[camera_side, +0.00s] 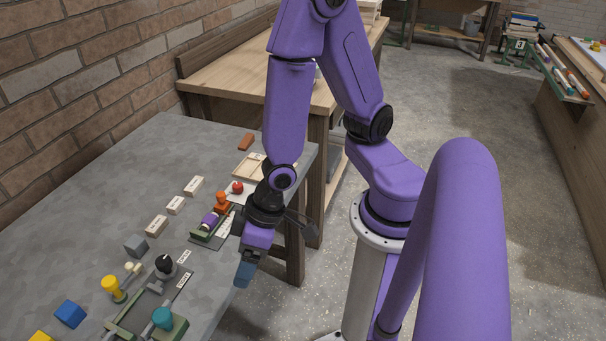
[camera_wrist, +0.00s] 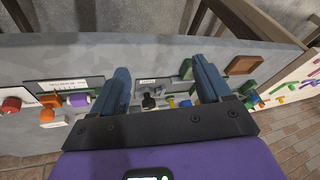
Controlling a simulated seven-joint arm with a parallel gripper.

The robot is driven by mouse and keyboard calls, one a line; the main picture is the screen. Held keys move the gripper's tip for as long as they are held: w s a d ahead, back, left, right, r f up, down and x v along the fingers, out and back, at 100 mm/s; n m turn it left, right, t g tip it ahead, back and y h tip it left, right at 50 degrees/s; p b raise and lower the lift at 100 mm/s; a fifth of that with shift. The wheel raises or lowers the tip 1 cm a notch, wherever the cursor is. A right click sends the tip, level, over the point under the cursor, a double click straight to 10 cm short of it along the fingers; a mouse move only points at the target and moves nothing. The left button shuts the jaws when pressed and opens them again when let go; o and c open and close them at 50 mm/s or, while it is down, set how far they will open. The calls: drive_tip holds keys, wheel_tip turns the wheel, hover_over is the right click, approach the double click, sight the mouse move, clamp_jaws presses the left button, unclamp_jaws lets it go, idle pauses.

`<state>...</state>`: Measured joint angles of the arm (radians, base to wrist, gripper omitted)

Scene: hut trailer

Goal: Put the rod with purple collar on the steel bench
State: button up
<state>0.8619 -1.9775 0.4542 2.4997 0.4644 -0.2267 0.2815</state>
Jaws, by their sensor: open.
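A short purple cylinder (camera_side: 210,220) sits in a green holder on the grey-topped bench (camera_side: 110,200). It may be the purple collar; I cannot make out its rod. It also shows in the wrist view at the left, as a purple piece (camera_wrist: 78,100) beside an orange one. The bench's grey top (camera_wrist: 150,48) runs across the wrist view. My gripper (camera_side: 244,272) is by the bench's right edge, to the right of the purple piece and nearer the camera. In the wrist view my gripper (camera_wrist: 163,80) has its two blue fingers wide apart, with nothing held between them.
An orange fixture (camera_side: 221,201) and a red knob (camera_side: 237,187) stand near the purple piece. A yellow knob (camera_side: 112,287), a teal knob (camera_side: 163,318) and a blue block (camera_side: 70,313) are nearer. Several coloured rods (camera_side: 560,80) lie on a rack far right. The bench's back left is bare.

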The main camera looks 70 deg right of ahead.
drive_tip(key=s+d+r+n+g, duration=0.2)
drive_tip(key=s+r+n, duration=0.2)
drive_tip(key=r, duration=0.3)
drive_tip(key=shift+s+r, duration=0.15)
drive_tip(key=shift+s, duration=0.15)
drive_tip(key=s+d+r+n+h, duration=0.1)
drive_tip(key=d+r, duration=0.1)
drive_tip(key=d+r+n+h, duration=0.1)
drive_tip(key=d+r, duration=0.1)
drive_tip(key=d, duration=0.1)
drive_tip(key=s+d+r+n, duration=0.1)
drive_tip(key=d+r+n, duration=0.1)
drive_tip(key=d, duration=0.1)
drive_tip(key=shift+s+d+r+g+h, duration=0.1)
drive_tip(key=shift+s+r+g+h, duration=0.2)
drive_tip(key=shift+s+g+h, duration=0.1)
drive_tip(key=shift+c, duration=0.2)
drive_tip(key=shift+d+r, duration=0.2)
drive_tip(key=shift+d, duration=0.2)
drive_tip(key=shift+c, duration=1.2)
